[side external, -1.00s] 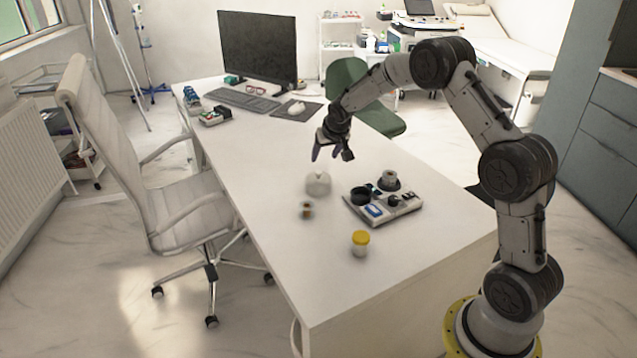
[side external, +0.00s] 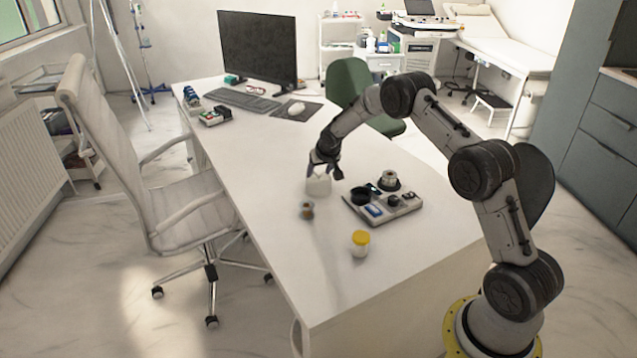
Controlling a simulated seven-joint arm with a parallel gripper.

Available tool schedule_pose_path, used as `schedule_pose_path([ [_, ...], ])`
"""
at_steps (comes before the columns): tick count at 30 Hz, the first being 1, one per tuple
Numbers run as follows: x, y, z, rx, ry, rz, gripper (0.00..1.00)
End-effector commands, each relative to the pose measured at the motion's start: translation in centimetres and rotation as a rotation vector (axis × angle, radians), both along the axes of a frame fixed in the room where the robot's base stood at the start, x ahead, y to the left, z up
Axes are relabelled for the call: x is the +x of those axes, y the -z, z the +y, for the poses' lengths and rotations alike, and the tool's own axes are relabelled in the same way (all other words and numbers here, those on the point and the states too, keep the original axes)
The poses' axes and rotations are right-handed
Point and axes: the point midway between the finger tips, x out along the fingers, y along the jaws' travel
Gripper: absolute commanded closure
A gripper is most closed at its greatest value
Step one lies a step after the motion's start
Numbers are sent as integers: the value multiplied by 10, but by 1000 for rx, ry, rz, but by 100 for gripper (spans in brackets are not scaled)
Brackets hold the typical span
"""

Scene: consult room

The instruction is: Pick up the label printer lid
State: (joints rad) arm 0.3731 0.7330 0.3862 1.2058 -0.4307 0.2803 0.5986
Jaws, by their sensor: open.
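A small whitish piece with a narrow top, which looks to be the label printer lid (side external: 318,187), sits on the white desk left of a grey unit. My gripper (side external: 324,172) is open and low over the desk, pointing down at this piece. Its fingertips are at the height of the piece's top, one at its left and one at its right as seen here. I cannot tell whether they touch it. The grey unit (side external: 402,208) carries dark round parts, a blue item and a roll-like piece.
A small brownish container (side external: 306,211) stands just in front of the whitish piece. A jar with a yellow lid (side external: 360,243) stands nearer the desk's front. A keyboard (side external: 242,100), monitor (side external: 258,48) and mouse (side external: 297,108) are at the back. The desk's middle (side external: 262,150) is clear.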

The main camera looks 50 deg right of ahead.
Motion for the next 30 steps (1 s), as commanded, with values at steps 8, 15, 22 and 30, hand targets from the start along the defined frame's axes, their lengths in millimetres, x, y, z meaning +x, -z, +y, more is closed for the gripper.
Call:
schedule_pose_path([
  [8, 0, 0, 0, 0, 0, 0, 57],
  [15, 0, 0, 0, 0, 0, 0, 100],
  [22, 0, 0, 0, 0, 0, 0, 100],
  [30, 0, -5, 0, -1, 0, -1, 100],
])
